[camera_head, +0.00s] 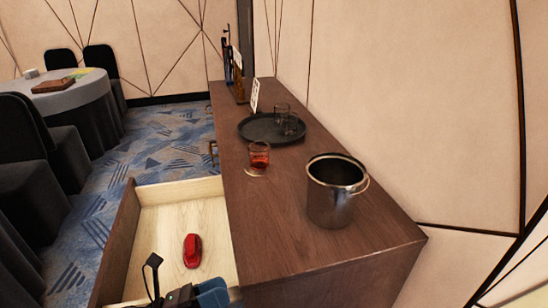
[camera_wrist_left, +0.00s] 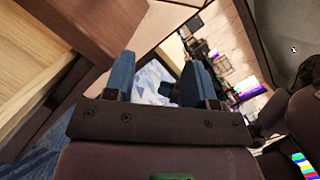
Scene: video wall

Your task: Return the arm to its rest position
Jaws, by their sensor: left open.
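My left gripper (camera_head: 205,294) shows at the bottom edge of the head view, in front of the open drawer (camera_head: 150,215) and left of the wooden sideboard (camera_head: 285,215). Only part of it is in the picture. In the left wrist view its two blue fingers (camera_wrist_left: 158,72) stand apart with nothing between them. A small red object (camera_head: 192,250) lies alone on the drawer's pale floor, just beyond the gripper. My right gripper is in neither view.
On the sideboard stand a metal bucket (camera_head: 334,190), a glass of red liquid (camera_head: 259,155) and a dark round tray (camera_head: 262,127) with clear glasses. Bottles (camera_head: 227,62) stand at its far end. A round table (camera_head: 62,95) and dark chairs are at left. Carpet lies between.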

